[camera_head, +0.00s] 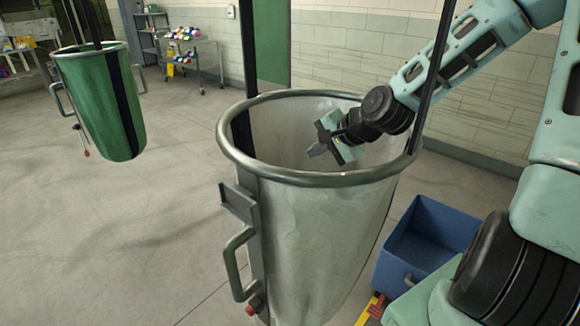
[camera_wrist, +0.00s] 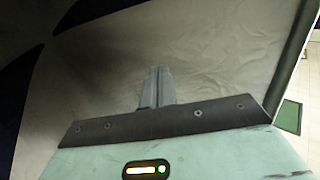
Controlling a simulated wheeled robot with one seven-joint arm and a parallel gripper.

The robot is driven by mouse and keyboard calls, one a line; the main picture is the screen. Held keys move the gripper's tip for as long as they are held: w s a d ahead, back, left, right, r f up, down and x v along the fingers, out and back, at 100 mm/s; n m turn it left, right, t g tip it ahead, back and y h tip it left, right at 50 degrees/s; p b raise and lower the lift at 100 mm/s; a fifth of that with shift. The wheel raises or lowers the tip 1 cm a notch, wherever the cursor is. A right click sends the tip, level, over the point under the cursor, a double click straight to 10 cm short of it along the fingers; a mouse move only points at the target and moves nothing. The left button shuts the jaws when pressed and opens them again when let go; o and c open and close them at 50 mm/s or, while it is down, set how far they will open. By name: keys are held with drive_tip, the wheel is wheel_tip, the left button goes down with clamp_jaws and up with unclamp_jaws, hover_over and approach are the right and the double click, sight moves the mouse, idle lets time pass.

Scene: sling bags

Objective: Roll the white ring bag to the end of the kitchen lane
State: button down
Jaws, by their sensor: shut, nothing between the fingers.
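The white ring bag (camera_head: 320,235) hangs from dark straps in the middle of the head view, its round metal rim (camera_head: 300,180) facing up. A grey handle (camera_head: 232,265) with a red knob is on its left side. My gripper (camera_head: 316,150) reaches into the open mouth from the right, inside the rim. Its fingers are shut with nothing between them. In the wrist view the shut fingers (camera_wrist: 157,85) are in front of the bag's pale inner fabric (camera_wrist: 215,55). I cannot tell whether they touch it. The bag's bottom is out of view.
A green ring bag (camera_head: 100,100) hangs at the upper left. A blue bin (camera_head: 435,235) stands on the floor right of the white bag. A cart with colourful items (camera_head: 185,45) stands by the back wall. The floor (camera_head: 130,220) at left is clear.

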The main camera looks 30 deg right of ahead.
drive_tip(key=f, duration=0.1)
drive_tip(key=p, duration=0.2)
approach(284, 163)
drive_tip(key=a+f, duration=0.1)
drive_tip(key=w+a+f, duration=0.1)
drive_tip(key=f, duration=0.1)
drive_tip(key=w+a+f, duration=0.1)
drive_tip(key=shift+w+a+f, duration=0.4)
drive_tip(key=shift+w+a, duration=0.1)
drive_tip(key=shift+w, duration=0.5)
